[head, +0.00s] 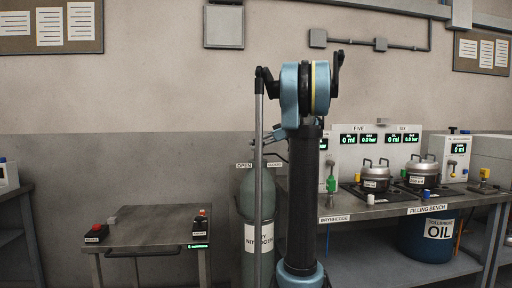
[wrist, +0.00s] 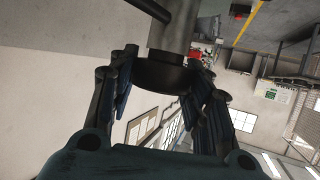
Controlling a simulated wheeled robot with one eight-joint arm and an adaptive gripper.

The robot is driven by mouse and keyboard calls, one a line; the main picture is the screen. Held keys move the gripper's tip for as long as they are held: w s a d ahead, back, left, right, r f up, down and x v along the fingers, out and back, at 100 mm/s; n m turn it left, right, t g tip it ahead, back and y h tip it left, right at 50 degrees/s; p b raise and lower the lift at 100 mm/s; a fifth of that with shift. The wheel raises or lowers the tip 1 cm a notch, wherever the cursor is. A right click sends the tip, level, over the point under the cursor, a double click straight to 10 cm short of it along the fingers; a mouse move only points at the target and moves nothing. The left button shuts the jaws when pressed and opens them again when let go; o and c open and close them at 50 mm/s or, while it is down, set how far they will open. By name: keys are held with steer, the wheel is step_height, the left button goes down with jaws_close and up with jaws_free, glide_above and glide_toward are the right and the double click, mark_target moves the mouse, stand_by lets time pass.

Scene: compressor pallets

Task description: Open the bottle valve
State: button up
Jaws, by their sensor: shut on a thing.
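The gas bottle (head: 247,192) is a grey-green cylinder standing between the small table and the bench in the head view. Its white label is partly hidden by a grey upright pole. Small signs sit at its top, the left one reading OPEN (head: 244,165). The valve itself cannot be made out there. In the wrist view, my gripper (wrist: 163,74) has its dark fingers on both sides of a dark round knob (wrist: 160,77), which I take to be the valve knob. It is shut on it. A grey metal cylinder with a dark side rod adjoins the knob.
The filling bench (head: 380,206) at right carries two pots (head: 376,178) and digital displays, with a blue oil drum (head: 425,242) below. My arm blocks part of the bench and bottle.

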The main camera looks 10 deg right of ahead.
steer(key=shift+d+n+g+y, duration=0.1)
steer(key=shift+n+g+y, duration=0.2)
steer(key=shift+n+g, duration=0.8)
steer(key=shift+g, duration=0.3)
steer(key=o, duration=1.1)
steer(key=shift+w, duration=0.1)
steer(key=shift+c, duration=0.2)
steer(key=v, duration=1.2)
steer(key=shift+f, duration=0.25)
